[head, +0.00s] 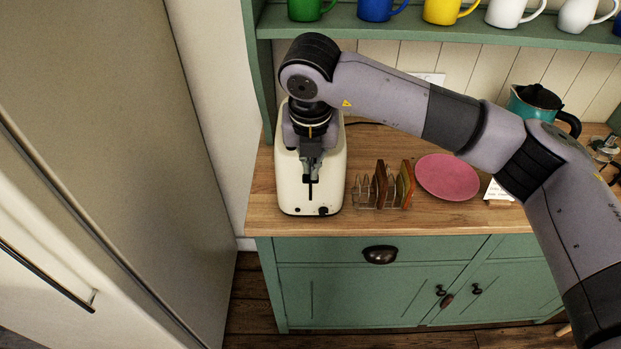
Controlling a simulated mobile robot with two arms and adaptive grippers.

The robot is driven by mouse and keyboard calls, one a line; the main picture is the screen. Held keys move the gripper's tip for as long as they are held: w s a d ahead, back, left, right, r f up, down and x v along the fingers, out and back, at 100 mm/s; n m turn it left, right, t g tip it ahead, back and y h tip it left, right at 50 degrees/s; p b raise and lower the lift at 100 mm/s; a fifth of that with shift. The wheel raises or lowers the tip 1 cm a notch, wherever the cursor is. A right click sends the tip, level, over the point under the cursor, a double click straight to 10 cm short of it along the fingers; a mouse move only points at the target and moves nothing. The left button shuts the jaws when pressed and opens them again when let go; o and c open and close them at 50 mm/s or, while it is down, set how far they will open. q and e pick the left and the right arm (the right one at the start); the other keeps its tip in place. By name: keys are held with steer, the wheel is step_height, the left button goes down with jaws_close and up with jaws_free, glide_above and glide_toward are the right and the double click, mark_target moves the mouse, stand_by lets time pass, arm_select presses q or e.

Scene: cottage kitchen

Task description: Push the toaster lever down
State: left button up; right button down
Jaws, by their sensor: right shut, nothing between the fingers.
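The cream toaster (335,190) stands on the wooden counter at the left end, with its narrow end facing me. A dark vertical lever slot (310,190) and small dark knobs show on that end. My right gripper (311,176) is shut and empty, pointing down over the toaster at the top of the slot. It hides the toaster's top and the lever, so I cannot tell the lever's height or whether the fingers touch it. My left gripper is not in view.
A toast rack (365,193) with slices stands just right of the toaster, beside a pink plate (448,177). A teal kettle (538,104) is farther right. A shelf (400,24) with several mugs runs above. A tall fridge-like unit (120,150) stands left.

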steer(key=shift+x, duration=1.25)
steer(key=s+f+b, duration=0.3)
steer(key=f+b, duration=0.3)
steer(key=b, duration=0.3)
steer(key=v, duration=1.2)
